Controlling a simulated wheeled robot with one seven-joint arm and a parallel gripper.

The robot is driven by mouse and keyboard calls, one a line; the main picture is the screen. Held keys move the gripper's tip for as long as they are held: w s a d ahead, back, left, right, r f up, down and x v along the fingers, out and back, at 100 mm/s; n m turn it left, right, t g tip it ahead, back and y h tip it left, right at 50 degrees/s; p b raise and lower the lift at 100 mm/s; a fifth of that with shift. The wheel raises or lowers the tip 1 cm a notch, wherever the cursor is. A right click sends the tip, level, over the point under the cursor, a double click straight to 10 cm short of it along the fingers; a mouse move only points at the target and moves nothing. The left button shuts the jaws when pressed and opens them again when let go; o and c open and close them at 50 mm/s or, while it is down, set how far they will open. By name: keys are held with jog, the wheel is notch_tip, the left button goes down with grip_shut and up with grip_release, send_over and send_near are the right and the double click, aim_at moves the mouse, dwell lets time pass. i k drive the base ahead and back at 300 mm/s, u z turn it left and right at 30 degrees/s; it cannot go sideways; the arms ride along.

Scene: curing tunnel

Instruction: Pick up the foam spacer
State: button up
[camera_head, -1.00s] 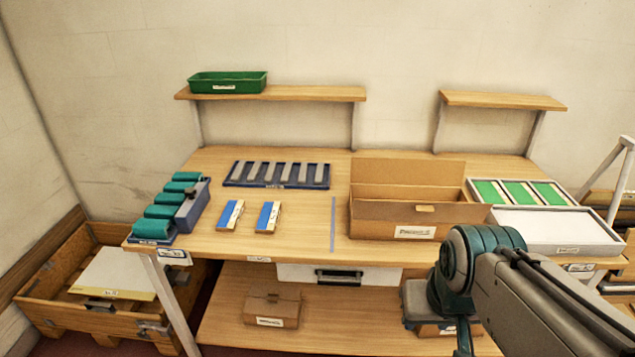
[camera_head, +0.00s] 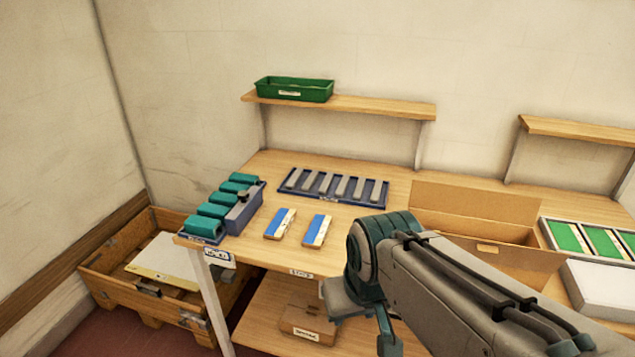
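No object is plainly marked as the foam spacer, and I cannot tell which one it is. Several grey bars (camera_head: 325,186) lie side by side in a flat blue tray (camera_head: 286,189) at the back of the wooden table (camera_head: 345,225). A white slab (camera_head: 600,287) lies at the right edge of the view. My arm comes in from the lower right and bends in front of the table's front edge. My gripper is not clearly in view, and no object shows held.
Teal blocks (camera_head: 212,212) and a blue-grey box (camera_head: 243,207) stand at the table's left end. Two blue-and-white blocks (camera_head: 280,223) lie in front of the tray. An open cardboard box (camera_head: 475,220) is at right. A green bin (camera_head: 294,90) sits on a shelf; a wooden crate (camera_head: 115,262) stands at left.

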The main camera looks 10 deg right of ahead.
aim_at(378, 185)
jog(key=u, duration=0.3)
jog(key=i, duration=0.65)
jog(key=z, duration=0.65)
jog(key=i, duration=0.6)
jog(key=z, duration=0.65)
